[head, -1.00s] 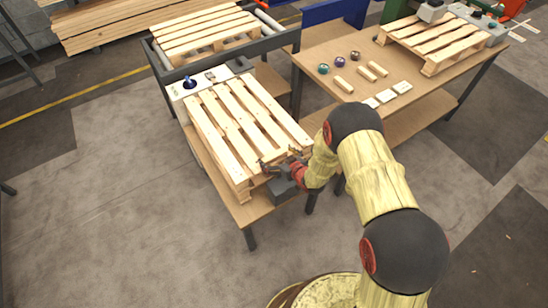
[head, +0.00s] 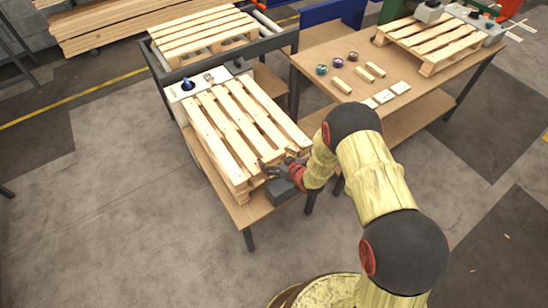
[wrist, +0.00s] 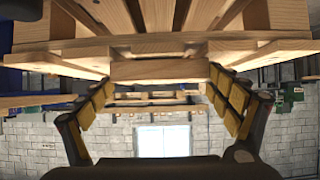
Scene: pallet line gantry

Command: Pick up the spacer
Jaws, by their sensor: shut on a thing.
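My gripper (head: 279,165) is at the near right corner of the pallet (head: 219,140) on the low table. In the wrist view, my gripper (wrist: 162,84) has its yellow-padded fingers at either side of a short pale wood block, the spacer (wrist: 160,70). The jaws are shut on the spacer. It lies right against the pallet's edge board in that view, and I cannot tell whether it touches the pallet. In the head view the spacer is too small and too covered by my gripper to make out.
A second table (head: 437,92) at the right holds small wood blocks (head: 342,85), pale square plates (head: 384,96), coloured round pieces (head: 337,57) and another pallet (head: 432,42). A dark-framed conveyor (head: 270,50) with a pallet stands behind. Open floor lies at the left.

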